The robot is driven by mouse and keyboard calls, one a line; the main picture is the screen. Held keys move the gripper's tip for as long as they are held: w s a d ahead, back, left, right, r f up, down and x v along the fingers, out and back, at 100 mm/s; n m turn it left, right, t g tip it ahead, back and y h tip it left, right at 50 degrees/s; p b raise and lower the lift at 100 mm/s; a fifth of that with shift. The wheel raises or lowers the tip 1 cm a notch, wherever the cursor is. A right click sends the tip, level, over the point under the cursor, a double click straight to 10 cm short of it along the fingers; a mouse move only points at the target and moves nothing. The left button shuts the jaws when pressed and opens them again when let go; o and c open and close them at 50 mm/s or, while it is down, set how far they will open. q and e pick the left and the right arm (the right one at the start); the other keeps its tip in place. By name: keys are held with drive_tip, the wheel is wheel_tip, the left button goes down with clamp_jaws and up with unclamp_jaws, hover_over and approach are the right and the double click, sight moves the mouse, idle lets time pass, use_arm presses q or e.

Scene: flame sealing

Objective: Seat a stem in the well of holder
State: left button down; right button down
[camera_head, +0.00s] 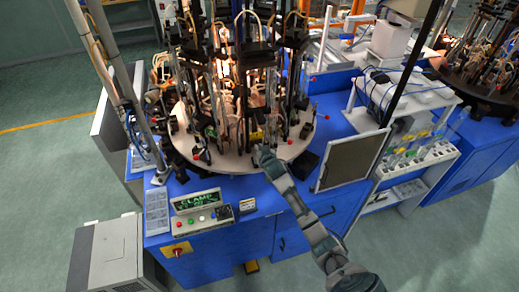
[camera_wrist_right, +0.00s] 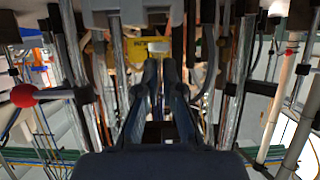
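My right gripper (camera_head: 258,150) is at the front edge of the round table (camera_head: 225,160) of the sealing machine, among its upright rods. In the right wrist view its two dark fingers (camera_wrist_right: 161,66) point into the machine, close together with a narrow gap. I cannot make out whether a stem is between them. A yellow label block (camera_wrist_right: 148,48) lies just beyond the fingertips; a yellow part also shows there in the head view (camera_head: 256,133). The holder's well is hidden or too small to tell. My left gripper is out of view.
The control panel with a green display (camera_head: 196,201) is at the front left. A dark framed panel (camera_head: 348,162) and a white rack with glassware (camera_head: 418,152) stand to the right.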

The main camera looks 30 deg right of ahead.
drive_tip(key=shift+s+a+p, duration=0.1)
drive_tip(key=shift+p, duration=0.4)
idle(0.6)
drive_tip(key=shift+f+b, duration=0.4)
drive_tip(key=shift+f, duration=1)
idle(1.1)
drive_tip(key=c, duration=1.6)
unclamp_jaws()
drive_tip(key=shift+p+v, duration=2.2)
drive_tip(key=shift+p, duration=0.3)
